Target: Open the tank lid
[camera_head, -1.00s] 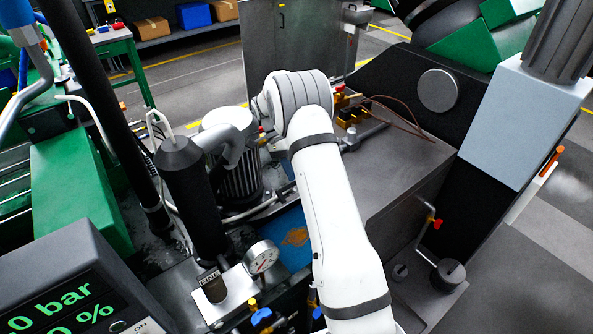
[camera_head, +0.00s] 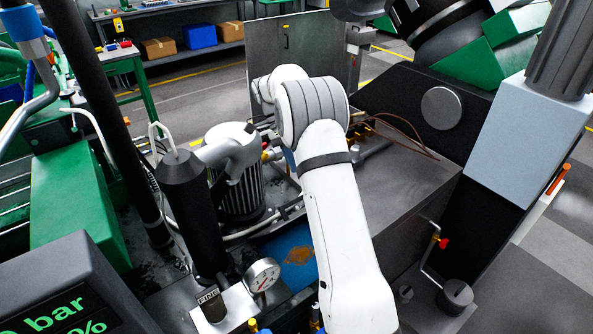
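My white arm (camera_head: 335,215) rises from the bottom edge and bends at a thick banded joint (camera_head: 311,112). A further white link (camera_head: 276,84) lies behind that joint. My gripper is not visible; the end of the arm seems hidden behind its own links. No part is clearly marked as the tank lid. A dark round cap (camera_head: 455,293) sits on a grey base at the lower right, beside a bent pipe with a red handle (camera_head: 443,242). A flat-topped metal box (camera_head: 405,185) stands right of my arm. I cannot tell whether either belongs to the tank.
A black cylinder (camera_head: 185,205), a ribbed motor (camera_head: 240,195) and a pressure gauge (camera_head: 262,274) stand left of my arm. A display panel (camera_head: 60,260) fills the lower left. An upright grey panel (camera_head: 295,50) stands behind. Open floor (camera_head: 200,85) shows at the back left.

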